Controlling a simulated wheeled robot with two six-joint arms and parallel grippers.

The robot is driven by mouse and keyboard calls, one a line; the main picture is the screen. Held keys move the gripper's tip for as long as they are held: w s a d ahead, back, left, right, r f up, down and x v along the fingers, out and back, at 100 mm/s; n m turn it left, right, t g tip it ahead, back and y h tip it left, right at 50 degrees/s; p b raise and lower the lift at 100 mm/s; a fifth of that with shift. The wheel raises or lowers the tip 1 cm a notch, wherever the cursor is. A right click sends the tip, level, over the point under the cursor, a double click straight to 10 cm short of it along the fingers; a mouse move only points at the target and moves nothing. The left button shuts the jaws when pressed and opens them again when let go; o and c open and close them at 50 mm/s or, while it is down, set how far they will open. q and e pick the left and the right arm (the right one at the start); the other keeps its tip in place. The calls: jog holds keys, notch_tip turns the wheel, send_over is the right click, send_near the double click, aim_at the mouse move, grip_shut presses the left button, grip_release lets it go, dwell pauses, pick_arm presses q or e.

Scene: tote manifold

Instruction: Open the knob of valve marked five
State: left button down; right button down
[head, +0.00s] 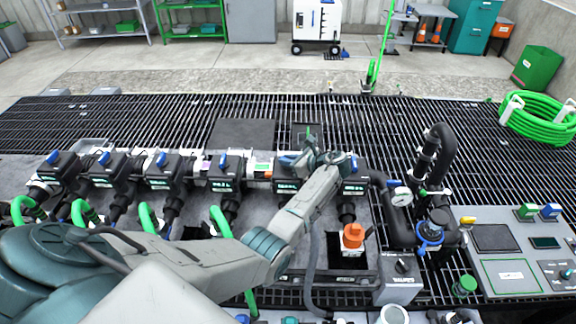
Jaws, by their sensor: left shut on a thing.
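A row of dark valves with blue knobs runs along the manifold. Their green-lit labels are too small to read. The fifth valve from the left (287,186) is partly hidden by my left arm. My left gripper (305,161) is over this valve and shut on its blue knob (285,159); the fingers and part of the knob are hard to make out. To its left is the fourth valve (228,172), and to its right is the sixth valve (354,185), each with its own blue knob. My right gripper is not in view.
Right of the valves stand a pressure gauge (401,196) and a thick black pipe loop (440,150). An orange-topped fitting (353,238) sits in front of the sixth valve. A control panel (505,255) is at the right. Black floor grating (170,115) behind the valves is mostly clear.

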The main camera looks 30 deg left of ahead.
pick_arm(q)
jog(key=n+g+h+b, duration=0.1)
jog(key=n+g+b, duration=0.2)
jog(key=b, duration=0.1)
jog(key=n+g+b, duration=0.3)
jog(key=b, duration=0.2)
jog(key=shift+f+g+h, duration=0.2)
jog(key=shift+g+h, duration=0.2)
jog(key=shift+r+n+g+b, duration=0.1)
jog(key=shift+n+g+b, duration=0.2)
jog(key=shift+g+b, duration=0.15)
jog(key=shift+r+h, duration=0.1)
jog(key=shift+h, duration=0.2)
jog(key=c, duration=1.5)
grip_release()
jog(key=shift+c, duration=0.2)
jog(key=shift+o, duration=0.5)
jog(key=shift+r, duration=0.1)
